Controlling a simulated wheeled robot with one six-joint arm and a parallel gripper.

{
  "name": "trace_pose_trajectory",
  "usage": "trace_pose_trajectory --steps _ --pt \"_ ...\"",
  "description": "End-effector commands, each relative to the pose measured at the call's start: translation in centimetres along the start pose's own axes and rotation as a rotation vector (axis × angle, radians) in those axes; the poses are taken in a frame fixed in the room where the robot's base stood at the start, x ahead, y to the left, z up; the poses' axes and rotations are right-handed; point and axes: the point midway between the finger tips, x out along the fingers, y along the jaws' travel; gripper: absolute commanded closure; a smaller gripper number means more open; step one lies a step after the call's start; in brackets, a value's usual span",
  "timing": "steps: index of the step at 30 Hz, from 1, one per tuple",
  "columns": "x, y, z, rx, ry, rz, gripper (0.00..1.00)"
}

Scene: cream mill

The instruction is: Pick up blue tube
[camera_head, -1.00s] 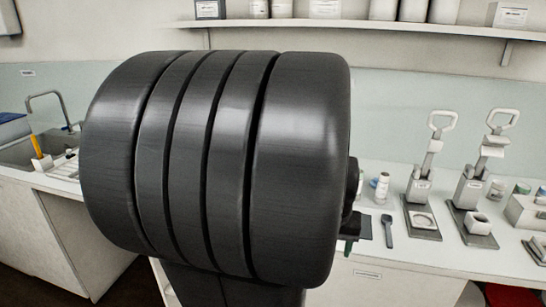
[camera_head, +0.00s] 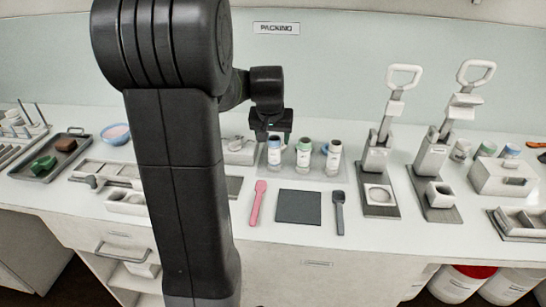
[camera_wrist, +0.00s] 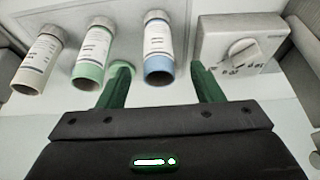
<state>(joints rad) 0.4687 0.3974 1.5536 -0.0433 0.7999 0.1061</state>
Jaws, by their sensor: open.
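The blue tube (camera_wrist: 158,45) has a white label and a blue band at its near end in the wrist view. In the head view the blue tube (camera_head: 274,155) is the leftmost of three upright tubes. My gripper (camera_head: 270,133) is above and close to it there. In the wrist view the two green fingers of my gripper (camera_wrist: 159,80) are apart, one to each side of the blue tube, with nothing held. I cannot tell how far the tube is from the fingertips.
A green tube (camera_head: 303,157) and a pale tube (camera_head: 334,159) stand to the right of the blue one. A white box with a dial (camera_wrist: 240,50) is close beside it in the wrist view. A pink spoon (camera_head: 258,203), a dark mat (camera_head: 299,206) and a dark spoon (camera_head: 339,212) lie in front.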

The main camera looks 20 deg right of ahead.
Motion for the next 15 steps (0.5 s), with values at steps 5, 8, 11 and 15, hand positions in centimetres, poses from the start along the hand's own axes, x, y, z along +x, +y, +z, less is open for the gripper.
trace_pose_trajectory --steps 5,8,11,15 --pt "1.9 0.0 0.0 0.000 -0.001 0.000 0.40" --pt "2.4 0.0 0.0 0.000 -0.001 0.000 0.40" --pt "3.4 0.1 0.0 0.000 -0.003 0.000 0.40" --pt "5.3 0.2 -0.1 0.000 -0.004 0.001 0.40"
